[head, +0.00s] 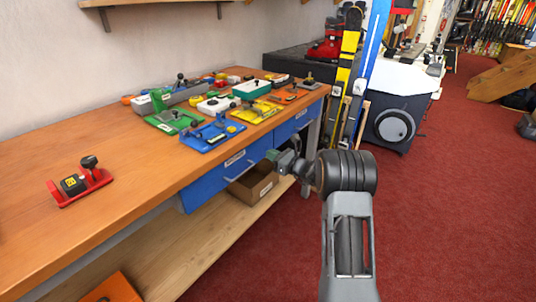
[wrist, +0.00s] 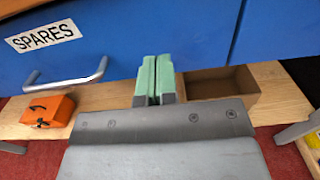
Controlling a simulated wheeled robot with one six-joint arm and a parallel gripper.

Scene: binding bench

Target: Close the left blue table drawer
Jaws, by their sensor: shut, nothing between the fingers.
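The left blue drawer (head: 215,182) is under the wooden bench top. Its front fills the top of the wrist view (wrist: 115,35), with a "SPARES" label (wrist: 43,35) and a grey bar handle (wrist: 65,82). Its front looks nearly in line with the right blue drawer (head: 292,126); I cannot tell how far it stands out. My gripper (head: 272,156) is at the right part of the left drawer's front. In the wrist view its green fingertips (wrist: 155,62) are together and empty, right of the handle, near the front's lower edge. Whether they touch it is unclear.
A cardboard box (head: 254,186) stands on the lower wooden shelf (head: 190,250) beneath the drawers. An orange item (wrist: 48,110) also lies there. The bench top (head: 130,150) holds several coloured fixtures. Skis (head: 345,70) stand beyond the bench's far end. Red carpet to the right is open.

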